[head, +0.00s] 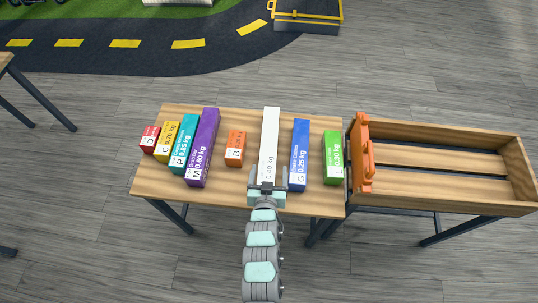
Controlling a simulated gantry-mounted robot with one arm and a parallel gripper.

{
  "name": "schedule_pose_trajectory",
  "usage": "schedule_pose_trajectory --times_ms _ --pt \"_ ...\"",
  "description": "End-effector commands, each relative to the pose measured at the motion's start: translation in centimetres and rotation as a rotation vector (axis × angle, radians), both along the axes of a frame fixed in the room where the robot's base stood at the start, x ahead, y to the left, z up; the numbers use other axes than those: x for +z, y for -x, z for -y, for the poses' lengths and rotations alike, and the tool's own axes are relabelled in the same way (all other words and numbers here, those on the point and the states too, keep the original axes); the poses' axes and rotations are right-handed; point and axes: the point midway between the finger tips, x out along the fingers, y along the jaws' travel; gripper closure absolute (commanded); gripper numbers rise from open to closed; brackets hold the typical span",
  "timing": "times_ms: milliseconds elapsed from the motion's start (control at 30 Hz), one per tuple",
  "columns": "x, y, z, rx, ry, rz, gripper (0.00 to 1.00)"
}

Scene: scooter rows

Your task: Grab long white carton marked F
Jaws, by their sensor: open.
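The long white carton (269,142) lies on the wooden table (225,203) in the head view, between an orange box and a blue box. Its print reads 0.40 kg; the letter at its near end is hidden by my gripper. My gripper (268,184) is at the carton's near end, with one finger on each side of it. The fingers are open; I cannot tell whether they touch the carton.
Left stand red D (150,139), yellow C (167,143), teal P (185,145), purple M (203,148) and orange B (235,149) boxes. Right stand blue G (300,155) and green L (333,158) boxes. A wooden crate (430,206) with an orange item (362,155) adjoins the table.

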Motion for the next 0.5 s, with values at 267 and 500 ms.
schedule_pose_trajectory --times_ms 267,500 --pt "-1.2 -3.3 0.2 0.000 0.002 -0.001 0.20" --pt "-2.0 -5.1 0.3 0.000 0.001 0.001 0.20"
